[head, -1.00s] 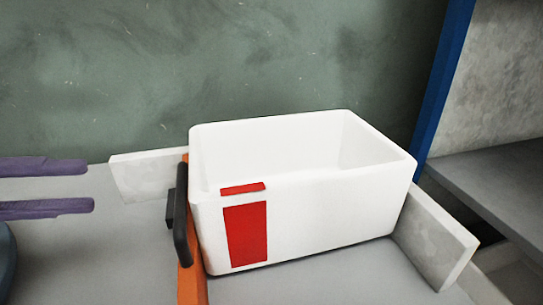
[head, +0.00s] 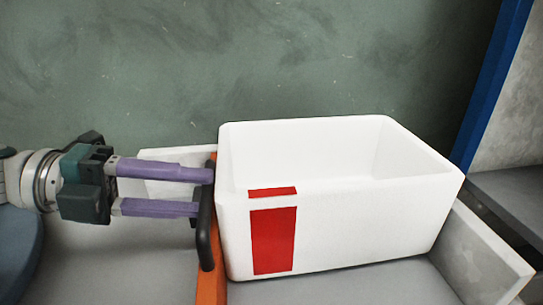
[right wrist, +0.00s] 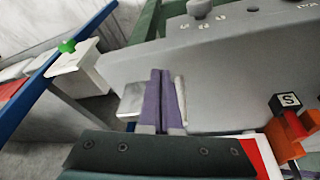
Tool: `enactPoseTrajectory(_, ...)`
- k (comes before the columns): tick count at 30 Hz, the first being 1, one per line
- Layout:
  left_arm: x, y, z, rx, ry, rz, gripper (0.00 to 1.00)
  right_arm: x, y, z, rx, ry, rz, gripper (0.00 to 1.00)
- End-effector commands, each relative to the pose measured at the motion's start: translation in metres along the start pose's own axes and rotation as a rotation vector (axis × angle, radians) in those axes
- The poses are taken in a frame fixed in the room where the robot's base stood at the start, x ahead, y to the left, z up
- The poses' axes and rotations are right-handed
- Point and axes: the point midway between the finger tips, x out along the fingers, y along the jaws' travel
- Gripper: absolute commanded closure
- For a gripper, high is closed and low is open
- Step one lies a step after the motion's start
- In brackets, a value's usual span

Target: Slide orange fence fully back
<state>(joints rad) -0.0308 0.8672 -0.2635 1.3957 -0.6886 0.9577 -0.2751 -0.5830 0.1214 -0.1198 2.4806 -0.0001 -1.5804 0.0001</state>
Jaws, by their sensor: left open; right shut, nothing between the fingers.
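The orange fence (head: 211,288) runs along the left side of the white foam box (head: 350,225), which has a red patch on its front. A black handle (head: 205,245) stands on the fence's left side. My left gripper (head: 205,192) reaches in from the left. Its two purple fingers are open, apart from front to back, with their tips at the handle; I cannot tell if they touch it. My right gripper (right wrist: 160,73) shows only in the right wrist view, its purple fingers shut together and empty.
Pale walls stand behind the fence (head: 160,188) and right of the box (head: 485,245). A blue post (head: 492,90) rises at the right. In the right wrist view, a grey panel (right wrist: 225,75) with a knob lies beyond the fingers, and an orange bracket (right wrist: 280,142) holds a black block marked S.

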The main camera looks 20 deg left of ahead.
Motion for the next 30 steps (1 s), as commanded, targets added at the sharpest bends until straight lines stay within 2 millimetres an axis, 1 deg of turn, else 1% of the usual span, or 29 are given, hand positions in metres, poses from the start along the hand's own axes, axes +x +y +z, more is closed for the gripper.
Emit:
enactPoseTrajectory(4, -0.0002, 0.0001, 0.0000, 0.000, 0.000, 0.000, 0.53, 0.0000, 0.0000, -0.0006, 0.000, 0.002, 0.000, 1.00)
enactPoseTrajectory(15, -0.0005, 0.0001, 0.0001, 0.000, -0.001, 0.000, 0.94, 0.0000, -0.0001, -0.0012, 0.000, 0.003, 0.000, 1.00)
enactPoseTrajectory(17, -0.0005, 0.0001, 0.0001, 0.000, -0.001, 0.000, 1.00, 0.0000, -0.0001, -0.0012, 0.000, 0.003, 0.000, 1.00)
enactPoseTrajectory(30, -0.0006, 0.0000, 0.0002, 0.000, -0.001, 0.000, 1.00, 0.0000, -0.0002, -0.0014, 0.001, 0.003, -0.001, 1.00)
